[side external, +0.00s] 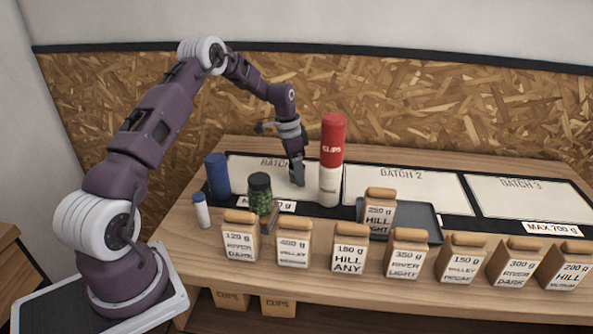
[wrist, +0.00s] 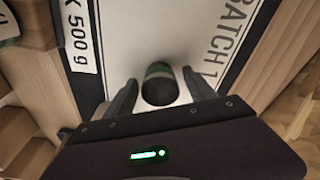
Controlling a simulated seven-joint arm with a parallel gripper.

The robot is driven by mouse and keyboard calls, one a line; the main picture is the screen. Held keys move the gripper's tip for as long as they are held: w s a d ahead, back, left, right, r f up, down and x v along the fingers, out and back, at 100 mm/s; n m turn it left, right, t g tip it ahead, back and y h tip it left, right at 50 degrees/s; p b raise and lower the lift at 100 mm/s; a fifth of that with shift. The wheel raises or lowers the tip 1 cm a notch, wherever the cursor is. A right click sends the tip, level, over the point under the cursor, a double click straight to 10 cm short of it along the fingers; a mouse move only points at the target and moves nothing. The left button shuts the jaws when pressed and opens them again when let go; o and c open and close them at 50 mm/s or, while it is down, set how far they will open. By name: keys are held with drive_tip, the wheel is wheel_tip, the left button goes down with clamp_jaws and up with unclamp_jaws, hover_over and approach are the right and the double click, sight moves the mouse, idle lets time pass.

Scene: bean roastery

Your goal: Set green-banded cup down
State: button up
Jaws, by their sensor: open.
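The green-banded cup (wrist: 158,71) stands on the white BATCH 1 panel (wrist: 130,30), with its dark round end facing the wrist camera. My gripper (wrist: 161,88) is open, with one finger on each side of the cup and small gaps visible between. In the side view my gripper (side external: 297,180) points down at the BATCH 1 panel (side external: 240,165), just left of the red and white cups tube. There the cup is mostly hidden behind the fingers; only a bit of green shows.
The red cups tube (side external: 333,140) stands close right of my gripper. A blue cylinder (side external: 217,176), a white bottle (side external: 201,211) and a green jar (side external: 260,197) stand left. Several labelled bags line the front; one bag (side external: 378,214) is at the dark tray (side external: 425,215). BATCH 2 (side external: 420,190) and BATCH 3 (side external: 530,200) look clear.

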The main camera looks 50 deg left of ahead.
sight(291, 178)
wheel_tip(291, 178, up, 12)
drive_tip(key=s, duration=0.2)
drive_tip(key=s+d+r+n+t+y, duration=0.1)
drive_tip(key=s+d+r, duration=0.4)
drive_tip(key=d+r, duration=0.2)
drive_tip(key=s+d+r, duration=0.5)
drive_tip(key=d+r, duration=0.3)
drive_tip(key=s+d+n+t, duration=0.1)
drive_tip(key=s+d, duration=0.2)
drive_tip(key=s, duration=0.4)
drive_tip(key=s+d+n+t, duration=0.1)
drive_tip(key=s+d, duration=0.2)
drive_tip(key=s, duration=0.4)
drive_tip(key=s+d+f+n+t, duration=0.1)
drive_tip(key=s+d, duration=0.2)
drive_tip(key=s, duration=0.5)
drive_tip(key=shift+d+n, duration=0.3)
drive_tip(key=shift+d, duration=0.1)
